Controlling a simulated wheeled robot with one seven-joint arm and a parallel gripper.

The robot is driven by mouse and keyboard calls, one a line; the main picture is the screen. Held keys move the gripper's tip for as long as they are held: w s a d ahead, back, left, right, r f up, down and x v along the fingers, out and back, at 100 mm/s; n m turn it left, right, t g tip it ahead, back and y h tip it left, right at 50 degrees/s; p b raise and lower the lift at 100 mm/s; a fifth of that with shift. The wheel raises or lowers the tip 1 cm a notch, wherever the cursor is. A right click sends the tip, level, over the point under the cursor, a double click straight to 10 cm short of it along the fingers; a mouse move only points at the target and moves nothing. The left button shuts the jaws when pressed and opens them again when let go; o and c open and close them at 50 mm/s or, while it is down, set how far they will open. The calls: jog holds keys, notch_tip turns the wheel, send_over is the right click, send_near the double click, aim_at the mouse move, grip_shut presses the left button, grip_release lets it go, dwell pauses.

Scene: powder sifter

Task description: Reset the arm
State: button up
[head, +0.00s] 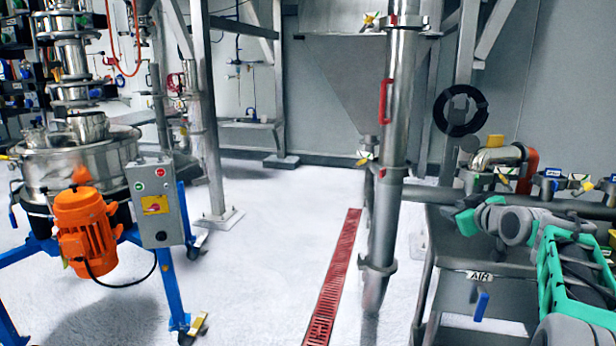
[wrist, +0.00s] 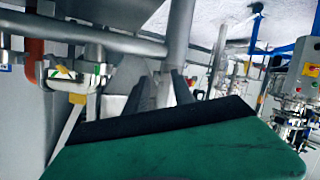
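My arm, grey with green covers, is folded at the right edge of the head view beside the steel pipework; its gripper cannot be made out clearly there. In the wrist view, two dark tapered fingers of my gripper (wrist: 160,92) show beyond a large green and black part of my own arm, which hides their bases. The fingers stand apart and nothing shows held between them. The wrist view is tilted, with the pale floor at its top right.
A steel sifter (head: 75,165) with an orange motor (head: 85,230), grey control box (head: 156,203) and blue legs stands left. A vertical steel pipe (head: 396,130) and a valved horizontal pipe (head: 440,195) are close to my arm. A red floor grate (head: 335,275) crosses the clear floor.

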jog(key=s+a+m+g+p, duration=0.1)
jog(key=s+a+g+p, duration=0.2)
jog(key=a, duration=0.4)
jog(key=s+a+m+g+p, duration=0.1)
jog(key=s+a+p, duration=0.1)
jog(key=s+a, duration=0.4)
jog(key=s+a+f+m+g+p, duration=0.1)
jog(key=s+a+f+g+p, duration=0.1)
jog(key=s, duration=0.6)
jog(key=s+a+f+m+g+p, duration=0.1)
jog(key=s+a+f+g+p, duration=0.1)
jog(key=s+a, duration=0.3)
jog(key=s+a+f+m+g+p, duration=0.1)
jog(key=s+a+f+g+p, duration=0.2)
jog(key=s, duration=1)
jog(key=shift+a+h+p, duration=0.15)
jog(key=shift+h+p, duration=0.25)
jog(key=shift+p, duration=0.1)
jog(key=shift+o, duration=0.2)
jog(key=shift+w, duration=0.1)
